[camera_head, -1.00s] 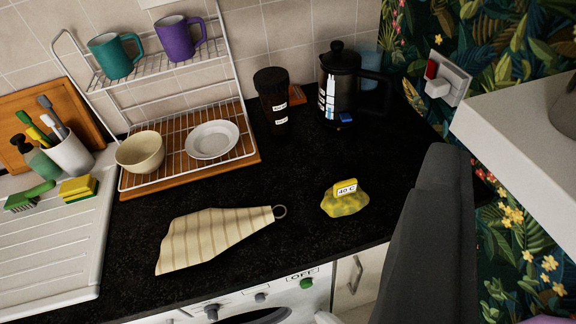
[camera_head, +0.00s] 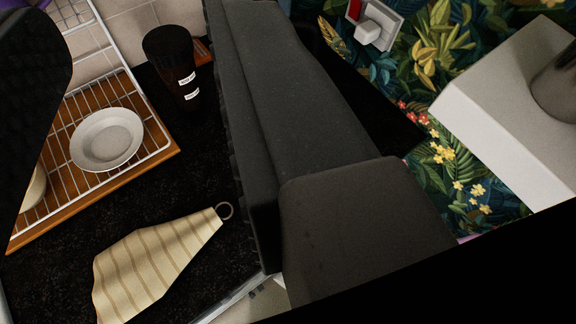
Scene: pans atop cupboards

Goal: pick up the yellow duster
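The crumpled yellow duster with its label does not show now; the spot on the worktop where it lay a second ago is behind the dark right finger of my gripper. My gripper (camera_head: 145,70) spans the view. One finger with a textured pad is at the left edge and the other crosses the middle. They stand wide apart, with nothing visible gripped between them. A cream striped cloth (camera_head: 155,262) with a ring at its end lies flat on the black worktop (camera_head: 205,145), lower left.
A wire rack on a wooden board (camera_head: 160,160) holds a white plate (camera_head: 106,139) and part of a bowl (camera_head: 33,188). A dark lidded jar (camera_head: 172,68) stands beside it. A white ledge (camera_head: 500,100) juts out at right, near flowered wallpaper (camera_head: 440,40) and a socket (camera_head: 375,22).

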